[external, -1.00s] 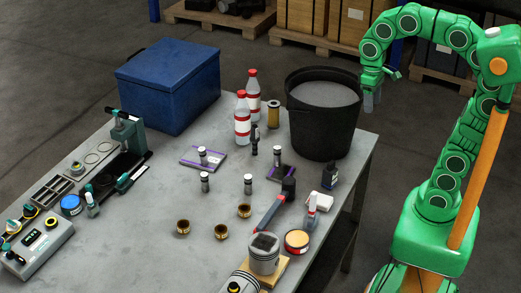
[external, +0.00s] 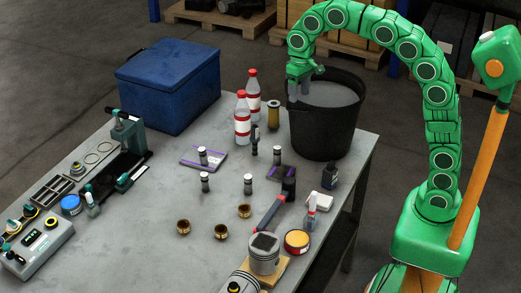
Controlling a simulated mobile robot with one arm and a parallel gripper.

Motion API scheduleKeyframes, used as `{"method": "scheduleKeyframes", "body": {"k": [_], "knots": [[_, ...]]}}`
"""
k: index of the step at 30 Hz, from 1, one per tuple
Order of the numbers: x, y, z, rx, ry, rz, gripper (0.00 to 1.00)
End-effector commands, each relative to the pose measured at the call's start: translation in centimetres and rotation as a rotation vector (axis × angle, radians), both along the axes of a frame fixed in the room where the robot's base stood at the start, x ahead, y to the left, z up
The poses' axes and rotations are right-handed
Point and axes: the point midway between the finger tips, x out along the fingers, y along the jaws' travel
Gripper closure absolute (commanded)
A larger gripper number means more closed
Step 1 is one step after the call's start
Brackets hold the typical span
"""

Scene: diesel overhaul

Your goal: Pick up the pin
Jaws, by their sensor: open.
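Several small upright metal cylinders with dark bands, which look like pins, stand mid-table: a front left pin (external: 205,183), a front right pin (external: 248,184), a back left pin (external: 202,156) by a purple-edged packet, and a back right pin (external: 277,156) by a dark purple-edged packet. Which one the task means I cannot tell. My gripper (external: 299,97) is open and empty, pointing down in front of the black bucket's left rim in the picture, up and to the right of the pins.
The black bucket (external: 325,130) stands at the table's back right. Two white bottles with red caps (external: 243,125) and a yellow cylinder (external: 273,115) stand left of it. A hammer (external: 270,213), brass bushings (external: 183,227) and a piston (external: 264,256) are nearer. Bare tabletop (external: 150,205) lies left.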

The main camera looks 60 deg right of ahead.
Motion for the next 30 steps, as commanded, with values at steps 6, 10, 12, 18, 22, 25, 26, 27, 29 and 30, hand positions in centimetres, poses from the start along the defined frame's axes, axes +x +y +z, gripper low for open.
{"method": "scheduleKeyframes", "body": {"k": [6, 10, 12, 18, 22, 25, 26, 27, 29, 30], "knots": [[2.8, 0.7, -0.9, 0.005, -0.008, -0.012, 0.41], [4.0, 1.0, -1.2, 0.008, -0.014, -0.018, 0.41], [4.5, 1.2, -1.3, 0.009, -0.019, -0.020, 0.41], [5.5, 1.5, -1.7, 0.011, -0.022, -0.025, 0.41], [6.1, 1.7, -2.1, 0.012, -0.022, -0.028, 0.41], [6.0, 1.6, -2.9, 0.012, -0.021, -0.028, 0.41], [6.0, 1.6, -3.1, 0.012, -0.020, -0.028, 0.41], [6.0, 1.6, -3.4, 0.012, -0.019, -0.028, 0.41], [5.9, 1.6, -3.9, 0.012, -0.019, -0.028, 0.41], [5.9, 1.6, -4.3, 0.012, -0.019, -0.028, 0.41]]}}
